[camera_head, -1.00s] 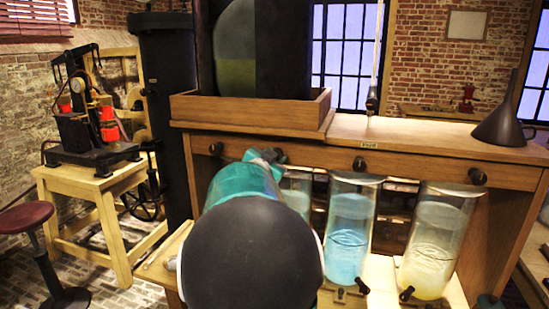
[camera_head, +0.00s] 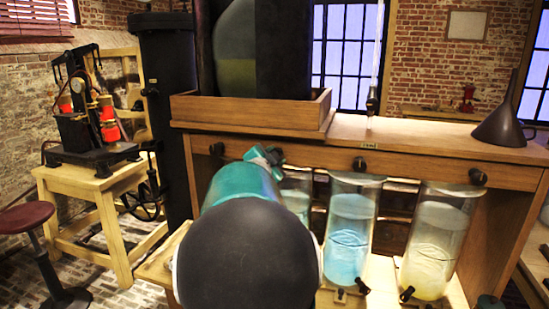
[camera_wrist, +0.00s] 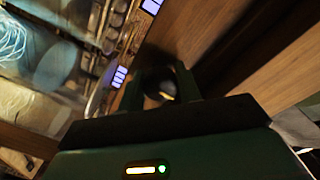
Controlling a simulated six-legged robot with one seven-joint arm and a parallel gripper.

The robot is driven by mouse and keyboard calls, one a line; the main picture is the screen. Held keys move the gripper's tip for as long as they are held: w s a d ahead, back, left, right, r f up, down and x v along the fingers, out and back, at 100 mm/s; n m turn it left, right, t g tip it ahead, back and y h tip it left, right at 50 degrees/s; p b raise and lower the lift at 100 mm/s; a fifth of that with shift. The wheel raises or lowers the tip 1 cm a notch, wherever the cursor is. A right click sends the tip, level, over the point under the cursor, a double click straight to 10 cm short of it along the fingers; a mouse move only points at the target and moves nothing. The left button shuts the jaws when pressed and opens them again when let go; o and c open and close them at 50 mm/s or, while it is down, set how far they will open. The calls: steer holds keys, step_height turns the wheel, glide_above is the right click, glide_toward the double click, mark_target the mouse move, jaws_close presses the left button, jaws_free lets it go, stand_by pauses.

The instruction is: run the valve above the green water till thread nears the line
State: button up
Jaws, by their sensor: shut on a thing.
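My gripper (camera_head: 264,157) is at the wooden front rail, shut on a dark round knob, the valve (camera_wrist: 160,86), seen between the fingers in the wrist view. The valve is above a glass jar (camera_head: 297,196) with pale greenish water, partly hidden behind my arm. Beside it stand a jar of blue water (camera_head: 347,255) and a jar of pale yellow water (camera_head: 428,265). Other dark valve knobs show on the rail at the left (camera_head: 216,149), middle (camera_head: 360,164) and right (camera_head: 477,177). I cannot make out a thread or line on the greenish jar.
A wooden tray (camera_head: 250,113) with a tall dark cabinet stands on the bench top. A dark funnel (camera_head: 503,125) stands at the right, and a thin cord with a dark end (camera_head: 372,102) hangs above the bench. A wooden stand with a machine (camera_head: 90,150) is at the left.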

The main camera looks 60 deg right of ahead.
steer(key=o, duration=1)
steer(key=s+a, duration=0.1)
steer(key=a, duration=1.2)
steer(key=shift+s+a+r, duration=0.15)
steer(key=shift+a+r, duration=0.15)
steer(key=shift+a, duration=0.1)
